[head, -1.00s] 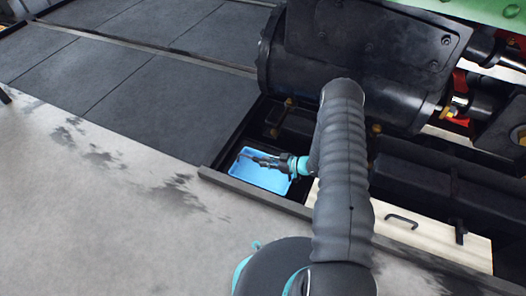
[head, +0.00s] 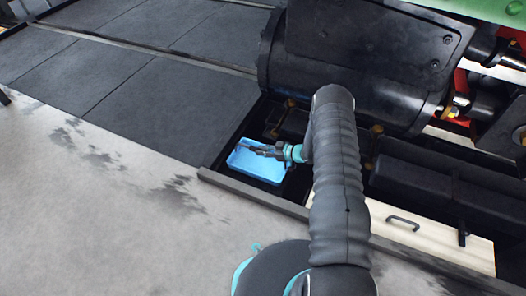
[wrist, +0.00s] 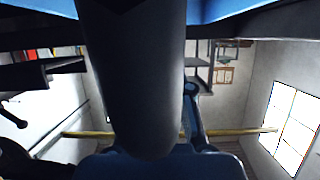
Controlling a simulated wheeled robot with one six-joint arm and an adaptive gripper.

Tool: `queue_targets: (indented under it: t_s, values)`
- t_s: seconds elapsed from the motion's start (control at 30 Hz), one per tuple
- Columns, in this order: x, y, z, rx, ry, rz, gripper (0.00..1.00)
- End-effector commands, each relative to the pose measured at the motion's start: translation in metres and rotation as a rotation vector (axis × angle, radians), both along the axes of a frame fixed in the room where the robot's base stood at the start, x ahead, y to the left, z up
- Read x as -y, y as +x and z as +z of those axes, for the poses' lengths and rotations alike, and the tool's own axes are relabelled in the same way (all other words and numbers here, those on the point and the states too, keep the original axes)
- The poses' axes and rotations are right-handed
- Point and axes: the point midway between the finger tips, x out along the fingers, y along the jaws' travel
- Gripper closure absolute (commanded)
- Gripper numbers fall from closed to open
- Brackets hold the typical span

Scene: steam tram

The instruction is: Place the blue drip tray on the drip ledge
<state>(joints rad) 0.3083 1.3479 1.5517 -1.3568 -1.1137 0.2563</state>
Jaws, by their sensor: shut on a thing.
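The blue drip tray (head: 255,171) is a shallow open rectangular tray. In the head view it hangs or rests over the dark recess below the big black cylinder, near the grey kerb. My gripper (head: 262,151) is shut on it at its far side, and the fingers cover part of its inside. A blue strip along the top of the wrist view (wrist: 250,8) looks like part of the tray. I cannot make out the drip ledge for certain, nor whether the tray touches anything below.
The black cylinder (head: 300,60) overhangs the recess. The kerb (head: 250,194) edges it in front. A pale box with a black handle (head: 402,222) lies to the right. Dark floor plates (head: 150,95) lie clear to the left. Dark pipework and fittings (head: 290,120) stand behind the tray.

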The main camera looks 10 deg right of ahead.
Motion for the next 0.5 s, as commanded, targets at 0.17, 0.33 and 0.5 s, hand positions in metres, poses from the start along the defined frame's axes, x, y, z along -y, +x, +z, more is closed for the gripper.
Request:
queue_targets:
  t_s: [0.17, 0.33, 0.5]
  values:
    - [0.0000, -0.0001, -0.0026, 0.000, 0.000, 0.000, 0.70]
    - [0.0001, -0.0002, -0.0024, 0.000, 0.000, 0.000, 0.55]
    - [0.0001, -0.0002, -0.0020, 0.000, 0.000, 0.000, 0.55]
